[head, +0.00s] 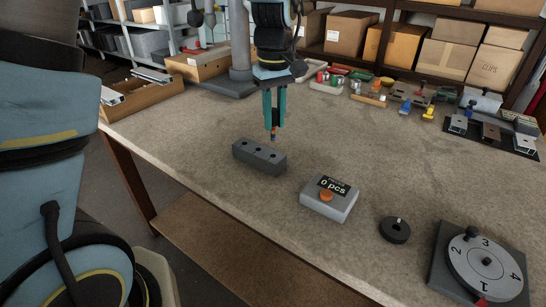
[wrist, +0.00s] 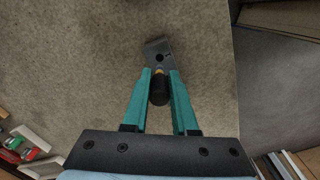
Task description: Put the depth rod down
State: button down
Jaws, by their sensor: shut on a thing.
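My gripper (head: 273,118), with teal fingers, points down over the worktable and is shut on the depth rod (head: 274,132). In the wrist view the rod's black handle (wrist: 159,92) sits between the fingertips, with a yellow band beyond it. In the head view the rod's lower end shows orange and blue. A dark grey block (head: 259,158) with several holes in its top stands just below and in front of the rod. The wrist view shows part of the block (wrist: 155,47) with one open hole beyond the rod. The rod's tip appears apart from the block.
A grey counter box (head: 328,199) reading "0 pcs" stands right of the block. Wooden trays (head: 150,97) stand at the back left. The table (head: 200,122) around the block is clear.

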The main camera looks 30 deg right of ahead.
notch_tip(320, 180, down, 8)
jog(key=shift+r+p, duration=0.15)
jog(key=shift+p, duration=0.7)
jog(key=c, duration=0.7)
grip_release()
notch_tip(320, 180, up, 12)
jog(key=shift+w+r+b, duration=0.1)
jog(key=shift+b, duration=1.05)
jog(key=w+a+f, duration=0.2)
jog(key=a, duration=0.6)
jog(key=w+a+f, duration=0.1)
jog(key=w+a, duration=0.2)
jog(key=a, duration=0.5)
jog(key=s+a+f+t, duration=0.1)
jog(key=s+a, duration=0.1)
jog(key=a, duration=0.6)
jog(key=s+a+f+m, duration=0.1)
jog(key=s+a+f, duration=0.1)
jog(key=a, duration=0.6)
jog(key=shift+s+a+f+m+t, duration=0.15)
jog(key=shift+a+f+m+t, duration=0.15)
jog(key=shift+t, duration=0.1)
